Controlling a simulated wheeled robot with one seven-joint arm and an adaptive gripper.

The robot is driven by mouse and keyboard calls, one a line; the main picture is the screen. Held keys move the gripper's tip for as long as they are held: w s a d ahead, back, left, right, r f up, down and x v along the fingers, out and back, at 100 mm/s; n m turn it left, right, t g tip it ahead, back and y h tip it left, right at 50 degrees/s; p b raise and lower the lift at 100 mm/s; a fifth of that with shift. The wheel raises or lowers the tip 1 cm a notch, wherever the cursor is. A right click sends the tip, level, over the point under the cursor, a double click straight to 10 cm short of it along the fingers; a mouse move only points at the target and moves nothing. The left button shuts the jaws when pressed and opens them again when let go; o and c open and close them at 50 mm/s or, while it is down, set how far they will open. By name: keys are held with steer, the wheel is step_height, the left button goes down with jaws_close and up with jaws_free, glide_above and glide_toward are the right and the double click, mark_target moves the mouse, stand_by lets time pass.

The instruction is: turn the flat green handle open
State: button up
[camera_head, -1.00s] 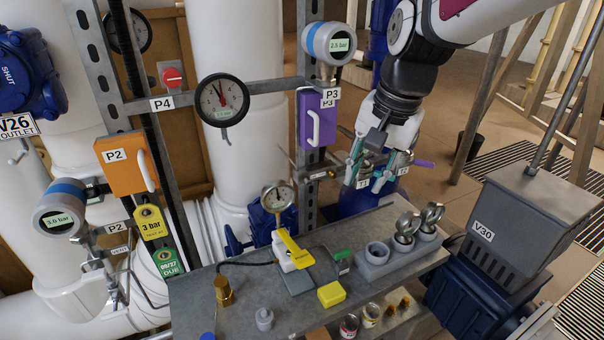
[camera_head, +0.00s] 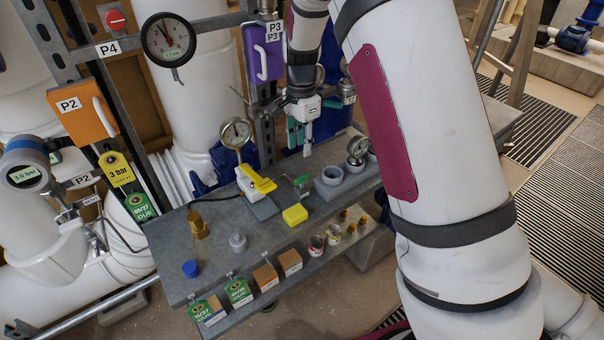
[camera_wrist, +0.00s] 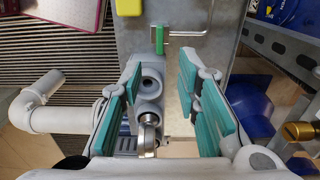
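A small green piece (camera_head: 302,181) sits on the grey bench, right of the yellow lever (camera_head: 264,185). In the wrist view the green piece (camera_wrist: 160,42) is narrow and upright in the picture, with a bent metal rod beside it. I cannot tell surely whether it is the flat green handle; no other green handle shows clearly. My gripper (camera_head: 301,138) points down over the back of the bench, behind the green piece and apart from it. In the wrist view my gripper (camera_wrist: 160,75) has its teal pads spread, with nothing held between them. My wrist hides part of the pipework behind it.
A grey socket block (camera_head: 332,188) with a ringed plug (camera_head: 357,148) stands right of the green piece. A yellow block (camera_head: 295,215) and a dial gauge (camera_head: 237,132) are close by. Brass (camera_head: 197,226) and grey (camera_head: 238,243) fittings stand at the left.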

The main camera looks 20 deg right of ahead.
mark_target(301, 177)
step_height(301, 177, down, 11)
steer(key=shift+f+p, duration=0.1)
steer(key=shift+p, duration=0.7)
jaws_close()
